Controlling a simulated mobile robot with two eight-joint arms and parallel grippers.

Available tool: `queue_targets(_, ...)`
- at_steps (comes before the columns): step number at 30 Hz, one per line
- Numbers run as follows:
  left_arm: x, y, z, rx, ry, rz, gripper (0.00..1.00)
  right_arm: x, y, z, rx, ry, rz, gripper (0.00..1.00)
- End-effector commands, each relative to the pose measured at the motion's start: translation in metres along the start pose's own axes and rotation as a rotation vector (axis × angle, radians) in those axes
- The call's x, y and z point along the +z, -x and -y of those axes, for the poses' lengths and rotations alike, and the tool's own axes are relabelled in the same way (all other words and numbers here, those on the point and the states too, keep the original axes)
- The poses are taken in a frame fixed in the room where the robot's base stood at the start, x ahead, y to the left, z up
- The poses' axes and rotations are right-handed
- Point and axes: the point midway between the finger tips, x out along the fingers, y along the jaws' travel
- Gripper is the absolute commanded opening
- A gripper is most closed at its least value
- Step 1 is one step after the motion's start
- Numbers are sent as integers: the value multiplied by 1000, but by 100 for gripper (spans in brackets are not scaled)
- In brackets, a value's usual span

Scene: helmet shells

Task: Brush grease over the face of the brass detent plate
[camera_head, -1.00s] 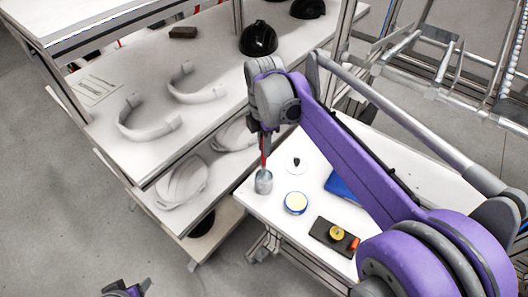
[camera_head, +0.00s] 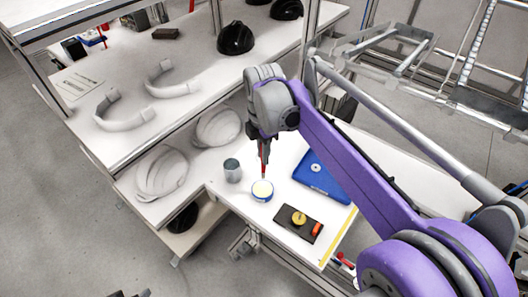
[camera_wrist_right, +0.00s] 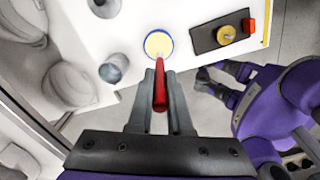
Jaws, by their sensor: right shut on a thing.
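My right gripper (camera_head: 264,158) is shut on a red-handled brush (camera_head: 263,170), which points down over the round blue tin (camera_head: 262,191) with pale yellow contents. In the right wrist view the brush (camera_wrist_right: 160,88) lies between my fingers, its tip at the tin (camera_wrist_right: 158,44). I cannot tell whether the bristles touch the contents. The round brass plate (camera_head: 299,218) sits on a dark block (camera_head: 284,222) beside an orange-red knob (camera_head: 316,229), right of the tin. My left gripper (camera_wrist_right: 208,82) shows small and dark in the right wrist view; its opening is unclear.
A grey cup (camera_head: 232,171) stands left of the tin on the white table (camera_head: 225,193). A blue tray (camera_head: 325,183) lies behind, partly under my arm. Shelves at left hold white helmet shells (camera_head: 160,172), curved white bands (camera_head: 122,110) and black helmets (camera_head: 235,38).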

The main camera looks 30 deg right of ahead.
Motion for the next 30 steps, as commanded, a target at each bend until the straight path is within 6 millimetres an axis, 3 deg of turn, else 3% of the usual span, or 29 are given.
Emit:
queue_targets(16, 28, -33, 0, 0, 0, 20, 58, 0, -52, 0, -1, 0, 0, 0)
queue_targets(30, 30, -35, 0, 0, 0, 21, 58, 0, -56, 0, 0, 0, 0, 0)
